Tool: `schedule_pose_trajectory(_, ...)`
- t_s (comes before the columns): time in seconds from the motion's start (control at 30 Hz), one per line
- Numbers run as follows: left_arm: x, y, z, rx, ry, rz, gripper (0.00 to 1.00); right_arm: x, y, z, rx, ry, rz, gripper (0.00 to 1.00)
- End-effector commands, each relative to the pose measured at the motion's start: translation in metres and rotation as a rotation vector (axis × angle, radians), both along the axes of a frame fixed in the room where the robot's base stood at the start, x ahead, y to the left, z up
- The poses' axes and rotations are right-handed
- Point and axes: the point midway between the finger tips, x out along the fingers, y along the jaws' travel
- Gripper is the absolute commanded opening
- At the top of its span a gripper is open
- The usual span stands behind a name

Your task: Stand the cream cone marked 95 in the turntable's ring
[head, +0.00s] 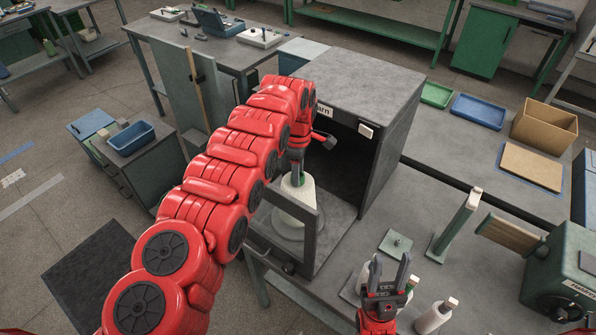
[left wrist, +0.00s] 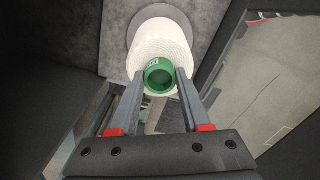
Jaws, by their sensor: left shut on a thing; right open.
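A cream cone (head: 297,205) with a green top stands about upright inside the open grey cabinet marked "…arn". My left gripper (head: 296,168) reaches in from above and is shut on its top. In the left wrist view the fingers (left wrist: 160,88) lie on either side of the cone's green tube end (left wrist: 159,75); a small label on it is unreadable. A round grey turntable disc (left wrist: 150,15) shows under the cone; its ring is hidden by the cone, and I cannot tell whether the cone's base touches it. My right gripper (head: 388,275) is open and empty over the front bench.
The grey cabinet (head: 365,80) has walls and a roof close around my left arm; its dark door frame (head: 312,240) stands in front. White bottle-like items (head: 435,316) stand beside my right gripper. A green post stand (head: 455,228) and green machine (head: 560,270) are at right.

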Motion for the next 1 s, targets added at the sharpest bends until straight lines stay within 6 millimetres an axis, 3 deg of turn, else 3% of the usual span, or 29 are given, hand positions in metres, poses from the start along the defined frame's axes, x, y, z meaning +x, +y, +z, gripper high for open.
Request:
schedule_pose_trajectory(0.8,0.0,0.0,-0.012,0.0,-0.002,0.0,0.0,0.0,0.0,-0.008,0.0,0.0,0.0,0.45)
schedule_pose_trajectory(0.83,0.0,0.0,-0.012,0.0,-0.002,0.0,0.53,0.0,0.0,-0.008,0.0,0.0,0.0,0.45)
schedule_pose_trajectory(1.0,0.0,0.0,-0.013,0.0,-0.001,0.0,0.82,0.0,0.0,-0.008,0.0,0.0,0.0,0.45)
